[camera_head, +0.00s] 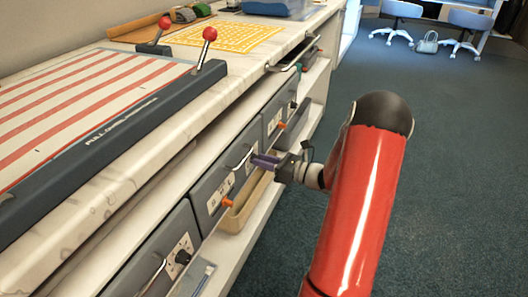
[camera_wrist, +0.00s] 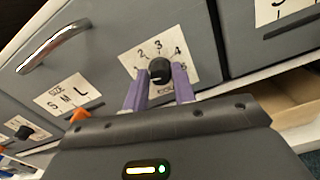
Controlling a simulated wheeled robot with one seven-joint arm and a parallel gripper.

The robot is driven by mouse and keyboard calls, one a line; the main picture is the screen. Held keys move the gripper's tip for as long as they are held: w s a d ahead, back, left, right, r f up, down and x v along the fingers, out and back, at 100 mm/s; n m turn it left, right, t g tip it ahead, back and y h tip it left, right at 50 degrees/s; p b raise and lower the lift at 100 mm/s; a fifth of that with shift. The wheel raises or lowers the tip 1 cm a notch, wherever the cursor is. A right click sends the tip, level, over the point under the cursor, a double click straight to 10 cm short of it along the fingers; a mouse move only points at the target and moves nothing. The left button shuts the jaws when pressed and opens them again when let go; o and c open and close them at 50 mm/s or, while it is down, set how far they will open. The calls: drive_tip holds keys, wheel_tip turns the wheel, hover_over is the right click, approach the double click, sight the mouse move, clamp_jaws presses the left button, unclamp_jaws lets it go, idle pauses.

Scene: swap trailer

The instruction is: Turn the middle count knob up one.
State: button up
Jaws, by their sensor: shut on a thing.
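The middle count knob (camera_wrist: 160,68) is a black round knob on a white dial plate (camera_wrist: 138,58), with 2, 3 and 4 readable around it in the wrist view. Its pointer direction is too small to tell. My gripper (camera_wrist: 159,82) has one purple finger on each side of the knob and is shut on it. In the head view my gripper (camera_head: 266,160) reaches the front of the middle grey drawer (camera_head: 207,188) from the right. The knob is hidden there behind the fingers.
An orange knob (camera_head: 228,202) and a size plate (camera_wrist: 63,97) marked S, M, L sit beside the dial. A metal handle (camera_wrist: 54,46) juts from the drawer front. A beige open bin (camera_head: 236,217) lies on the shelf below. The carpet (camera_head: 450,130) at right is clear.

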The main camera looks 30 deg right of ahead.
drive_tip(key=shift+r+m+p, duration=0.1)
drive_tip(key=shift+m+p, duration=0.7)
drive_tip(key=o, duration=1)
drive_tip(key=shift+c, duration=0.2)
drive_tip(key=shift+s+d, duration=0.1)
drive_tip(key=v, duration=0.7)
drive_tip(key=shift+s+d, duration=0.2)
drive_tip(key=shift+s, duration=0.05)
